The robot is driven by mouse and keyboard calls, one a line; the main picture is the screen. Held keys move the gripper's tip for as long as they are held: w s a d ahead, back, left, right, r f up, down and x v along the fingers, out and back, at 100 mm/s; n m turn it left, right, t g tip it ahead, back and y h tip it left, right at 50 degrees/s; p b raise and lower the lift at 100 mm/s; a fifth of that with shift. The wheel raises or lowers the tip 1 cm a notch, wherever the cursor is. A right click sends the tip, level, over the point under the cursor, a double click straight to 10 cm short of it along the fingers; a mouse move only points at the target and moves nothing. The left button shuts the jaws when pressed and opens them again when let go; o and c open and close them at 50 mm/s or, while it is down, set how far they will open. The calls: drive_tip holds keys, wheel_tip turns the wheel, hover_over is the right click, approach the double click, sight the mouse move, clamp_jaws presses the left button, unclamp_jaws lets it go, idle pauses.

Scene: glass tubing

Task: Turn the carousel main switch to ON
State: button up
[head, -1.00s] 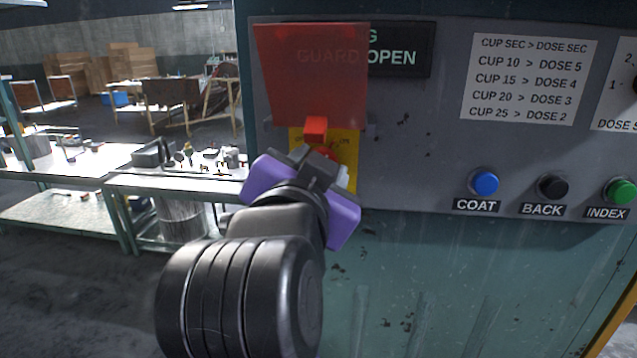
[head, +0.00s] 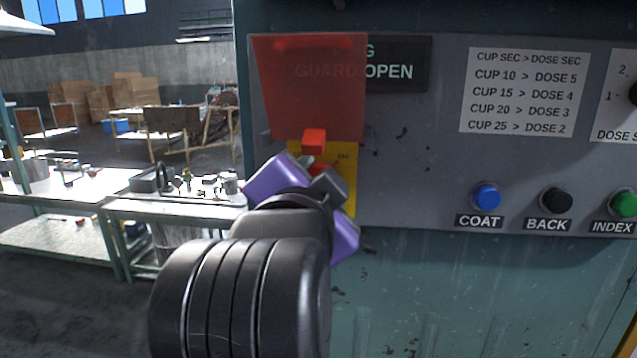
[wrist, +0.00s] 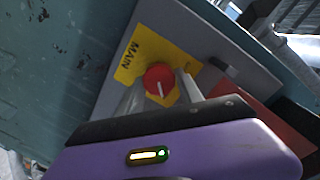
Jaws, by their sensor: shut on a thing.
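The main switch is a red round knob (wrist: 158,80) with a white line, on a yellow plate (wrist: 133,62) marked MAIN in the wrist view. My gripper (wrist: 162,88) has one finger on each side of the knob and is shut on it. The knob's white line points towards the gripper's purple body. In the head view my gripper (head: 318,178) covers most of the knob and part of the yellow plate (head: 349,188). ON shows at the plate's upper right. Which mark the knob points at cannot be told.
A red see-through guard flap (head: 311,85) stands raised above the switch, its red tab (head: 314,141) close above my gripper. Blue COAT (head: 486,196), black BACK (head: 556,200) and green INDEX (head: 624,204) buttons lie to the right. Metal benches (head: 172,212) stand behind at left.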

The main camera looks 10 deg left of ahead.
drive_tip(key=shift+f, duration=0.1)
drive_tip(key=o, duration=1.4)
drive_tip(key=shift+s, duration=0.1)
drive_tip(key=s, duration=0.7)
drive_tip(key=shift+s+a+r+b, duration=0.15)
drive_tip(key=shift+s+r+b, duration=0.15)
drive_tip(key=shift+r, duration=0.05)
